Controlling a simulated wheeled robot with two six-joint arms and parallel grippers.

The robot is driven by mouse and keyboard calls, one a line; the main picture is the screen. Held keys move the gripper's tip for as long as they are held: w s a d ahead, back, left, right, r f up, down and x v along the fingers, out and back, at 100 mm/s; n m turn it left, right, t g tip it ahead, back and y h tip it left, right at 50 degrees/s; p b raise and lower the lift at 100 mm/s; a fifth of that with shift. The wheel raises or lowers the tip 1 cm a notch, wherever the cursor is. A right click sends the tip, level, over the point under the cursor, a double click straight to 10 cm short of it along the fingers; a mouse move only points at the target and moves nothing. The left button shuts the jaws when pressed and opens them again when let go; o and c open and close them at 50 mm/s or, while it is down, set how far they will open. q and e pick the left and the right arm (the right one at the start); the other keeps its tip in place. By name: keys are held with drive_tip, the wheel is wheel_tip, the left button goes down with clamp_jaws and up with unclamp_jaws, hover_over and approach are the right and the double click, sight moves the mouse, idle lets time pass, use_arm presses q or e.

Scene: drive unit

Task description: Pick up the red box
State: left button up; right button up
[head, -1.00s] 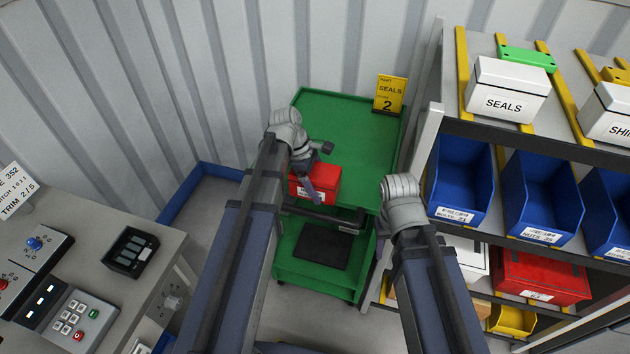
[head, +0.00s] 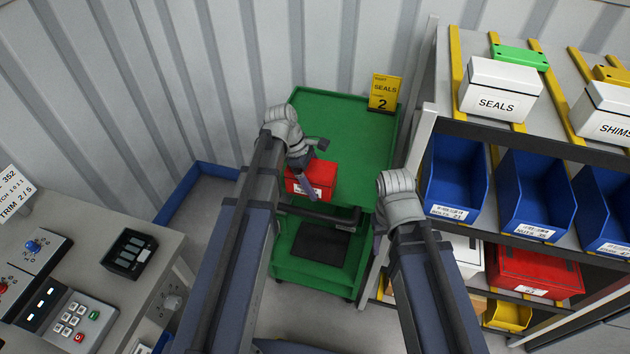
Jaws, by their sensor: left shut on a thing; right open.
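A red box (head: 320,175) with a white label is at the near part of the green cart's top shelf (head: 365,150). My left gripper (head: 312,167) is shut on the red box from above, with one finger across its front face and the other behind. I cannot tell whether the box touches the cart top or is slightly raised. My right gripper (head: 380,217) is open and empty, right of the cart's near edge. Its fingers are mostly hidden behind its own wrist.
A shelf rack with blue bins (head: 457,180), white boxes and another red box (head: 535,272) is close on the right. A control desk (head: 120,280) is at the left. The cart top's back is clear.

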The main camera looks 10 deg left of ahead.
sight(321, 169)
use_arm(q)
wheel_tip(321, 169, up, 10)
drive_tip(key=p, duration=0.8)
drive_tip(key=shift+f+p, duration=0.25)
drive_tip(key=shift+p, duration=0.15)
